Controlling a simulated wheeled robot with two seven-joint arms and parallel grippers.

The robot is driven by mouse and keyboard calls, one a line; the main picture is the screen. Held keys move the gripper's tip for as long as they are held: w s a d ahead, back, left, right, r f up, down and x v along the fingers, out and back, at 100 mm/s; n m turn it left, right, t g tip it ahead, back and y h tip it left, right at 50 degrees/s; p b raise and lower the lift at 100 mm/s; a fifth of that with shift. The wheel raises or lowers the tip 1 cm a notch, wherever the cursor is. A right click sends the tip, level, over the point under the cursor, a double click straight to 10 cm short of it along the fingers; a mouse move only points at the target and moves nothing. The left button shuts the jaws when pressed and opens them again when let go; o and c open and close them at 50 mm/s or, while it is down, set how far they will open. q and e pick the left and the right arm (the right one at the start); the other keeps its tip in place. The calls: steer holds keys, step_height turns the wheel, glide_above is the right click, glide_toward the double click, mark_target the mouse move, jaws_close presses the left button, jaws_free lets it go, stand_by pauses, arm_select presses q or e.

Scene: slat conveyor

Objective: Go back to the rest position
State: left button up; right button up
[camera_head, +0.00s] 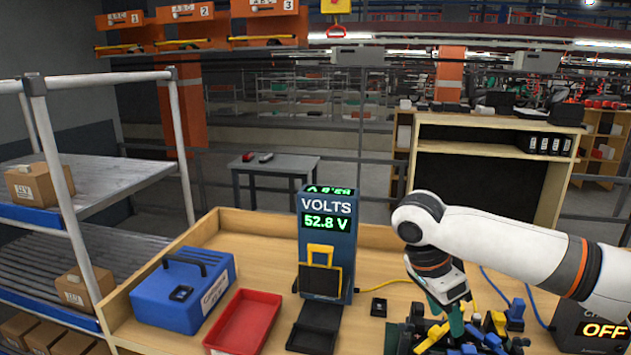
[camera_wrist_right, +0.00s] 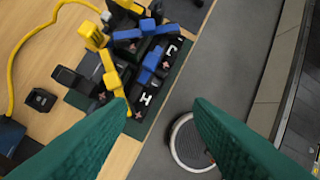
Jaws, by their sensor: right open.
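My right gripper (camera_head: 456,318) reaches down from the right over the connector block at the bench's front right. In the right wrist view its two green fingers (camera_wrist_right: 158,108) are spread wide with nothing between them. The dark connector block (camera_wrist_right: 163,88) bears yellow and blue plugs or levers and the letters J and H; it lies just beyond the fingertips. In the head view the block (camera_head: 398,340) is partly hidden by my gripper. My left gripper is not in view.
On the wooden bench (camera_head: 255,258) stand a blue case (camera_head: 165,300), a red tray (camera_head: 243,322) and a voltmeter (camera_head: 327,262) reading 52.8 V. A display marked OFF (camera_head: 603,330) is at right. A yellow cable (camera_wrist_right: 12,78) lies near the block. A shelf rack (camera_head: 178,150) stands left.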

steer(key=s+a+f+n+t+y, duration=0.1)
steer(key=s+a+f+n+y, duration=0.3)
steer(key=s+a+f+n, duration=0.45)
steer(key=s+a+f+n+t+y, duration=0.1)
steer(key=s+a+f+n+y, duration=0.3)
steer(key=s+a+f+n, duration=0.45)
steer(key=s+d+f+t+h, duration=0.1)
steer(key=s+d+f+h, duration=0.1)
steer(key=s+d+f, duration=0.45)
steer(key=s+d+f+t+h, duration=0.15)
steer(key=s+d, duration=0.25)
steer(key=d, duration=0.5)
step_height(320, 180, down, 33)
steer(key=s+g+b, duration=0.2)
steer(key=b, duration=0.4)
arm_select(q)
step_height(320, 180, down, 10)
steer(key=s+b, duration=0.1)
steer(key=b, duration=0.3)
arm_select(e)
steer(key=s+d+f+g, duration=0.1)
steer(key=s+d+f, duration=0.2)
steer(key=s+f, duration=1.3)
step_height(320, 180, down, 4)
steer(key=shift+r, duration=0.1)
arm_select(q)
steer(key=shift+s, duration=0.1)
arm_select(e)
steer(key=shift+d, duration=0.1)
